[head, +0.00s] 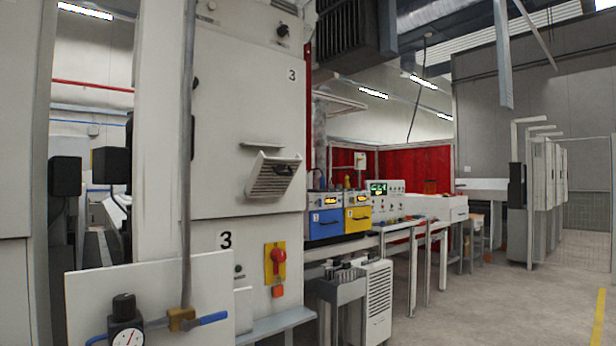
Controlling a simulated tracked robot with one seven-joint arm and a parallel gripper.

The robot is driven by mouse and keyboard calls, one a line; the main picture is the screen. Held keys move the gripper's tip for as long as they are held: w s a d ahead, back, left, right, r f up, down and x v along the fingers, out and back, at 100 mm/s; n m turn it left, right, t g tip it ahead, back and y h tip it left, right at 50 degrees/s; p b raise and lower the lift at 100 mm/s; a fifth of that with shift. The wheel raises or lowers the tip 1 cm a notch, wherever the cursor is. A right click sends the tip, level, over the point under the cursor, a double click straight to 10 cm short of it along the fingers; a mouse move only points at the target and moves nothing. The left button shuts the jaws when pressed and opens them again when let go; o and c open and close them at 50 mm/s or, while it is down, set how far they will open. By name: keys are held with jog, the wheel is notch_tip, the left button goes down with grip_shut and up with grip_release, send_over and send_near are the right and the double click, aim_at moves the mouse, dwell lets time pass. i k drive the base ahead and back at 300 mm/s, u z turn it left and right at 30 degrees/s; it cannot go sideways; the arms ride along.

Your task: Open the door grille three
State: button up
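A pale grey cabinet (245,110) stands left of centre in the head view, with a black "3" near its top right and a larger "3" lower down. A small slatted grille (274,176) sits on its front panel, tilted, with its top edge standing out from the panel. A thin ledge or handle (262,146) is just above the grille. My gripper is not in view, and nothing is seen touching the grille.
A red switch on a yellow plate (275,263) is below the grille. A pressure gauge (126,334), a blue-handled valve (200,319) and a vertical pipe (187,150) stand at the left front. Blue (325,224) and yellow (357,218) units line the bench at right. Floor at right is clear.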

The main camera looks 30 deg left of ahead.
aim_at(270, 177)
jog(key=u, duration=0.15)
jog(key=i, duration=1.15)
jog(key=u, duration=0.7)
jog(key=i, duration=0.55)
jog(key=u, duration=0.3)
jog(key=k, duration=0.9)
jog(key=u, duration=0.2)
jog(key=i, duration=0.9)
jog(key=z, duration=0.1)
